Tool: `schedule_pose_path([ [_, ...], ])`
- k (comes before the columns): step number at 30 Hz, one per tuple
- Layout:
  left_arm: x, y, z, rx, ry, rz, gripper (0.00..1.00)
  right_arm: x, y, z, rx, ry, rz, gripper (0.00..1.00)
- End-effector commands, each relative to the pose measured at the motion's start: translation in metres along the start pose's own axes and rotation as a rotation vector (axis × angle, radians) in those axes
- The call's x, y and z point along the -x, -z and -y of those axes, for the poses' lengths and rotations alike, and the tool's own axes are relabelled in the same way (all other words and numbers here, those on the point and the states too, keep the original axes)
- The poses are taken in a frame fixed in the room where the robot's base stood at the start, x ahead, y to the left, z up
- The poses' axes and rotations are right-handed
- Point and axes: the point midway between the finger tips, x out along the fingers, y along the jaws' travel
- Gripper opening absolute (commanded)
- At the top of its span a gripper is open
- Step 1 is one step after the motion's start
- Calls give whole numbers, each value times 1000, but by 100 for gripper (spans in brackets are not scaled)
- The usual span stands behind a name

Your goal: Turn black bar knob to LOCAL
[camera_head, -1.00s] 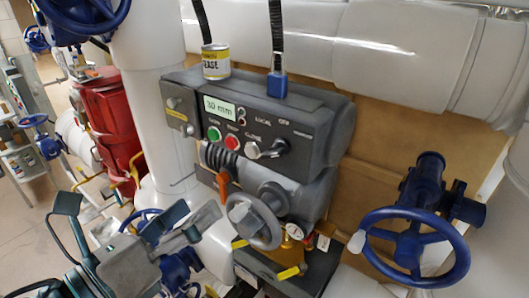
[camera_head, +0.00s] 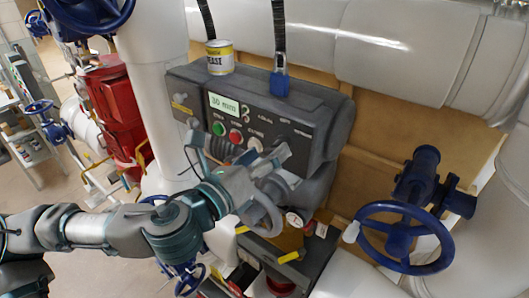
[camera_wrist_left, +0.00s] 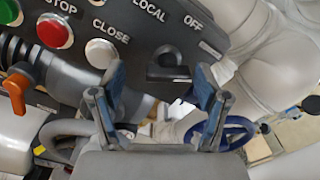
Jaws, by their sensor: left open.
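The black bar knob (camera_wrist_left: 168,64) shows in the left wrist view on the dark control panel (camera_wrist_left: 222,35). Its bar lies roughly level in that view, below the printed words LOCAL and OFF. My left gripper (camera_wrist_left: 160,80) is open, with one finger at each side of the knob in that view; I see no contact. My right gripper is not in view.
A green button (camera_head: 218,128), a red button (camera_head: 236,136) and a white CLOSE button (camera_wrist_left: 100,53) sit left of the knob. A blue valve wheel (camera_head: 405,262) stands right.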

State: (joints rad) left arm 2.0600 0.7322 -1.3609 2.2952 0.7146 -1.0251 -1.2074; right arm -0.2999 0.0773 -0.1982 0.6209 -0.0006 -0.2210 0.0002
Motion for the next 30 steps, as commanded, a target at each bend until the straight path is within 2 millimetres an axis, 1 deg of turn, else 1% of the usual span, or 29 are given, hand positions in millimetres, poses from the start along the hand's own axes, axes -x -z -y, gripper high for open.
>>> schedule_pose_path([
  [3,-1,1,1,-1,0,0,75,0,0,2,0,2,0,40],
  [4,-1,1,2,-2,0,-1,72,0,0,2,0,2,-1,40],
  [5,-1,1,2,-2,-1,-1,65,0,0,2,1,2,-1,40],
  [6,-2,1,2,-2,-1,-1,55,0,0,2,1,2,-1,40],
  [8,-2,1,3,-2,-1,-1,40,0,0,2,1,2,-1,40],
  [9,-2,1,2,-2,-1,-1,30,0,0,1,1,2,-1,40],
  [11,-1,1,2,-1,-1,-1,15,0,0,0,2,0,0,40],
  [22,0,1,0,37,0,-2,15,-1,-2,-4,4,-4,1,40],
  [26,0,2,-1,96,-1,-2,15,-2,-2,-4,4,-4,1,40],
  [30,0,2,-1,194,-1,-4,15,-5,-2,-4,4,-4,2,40],
])
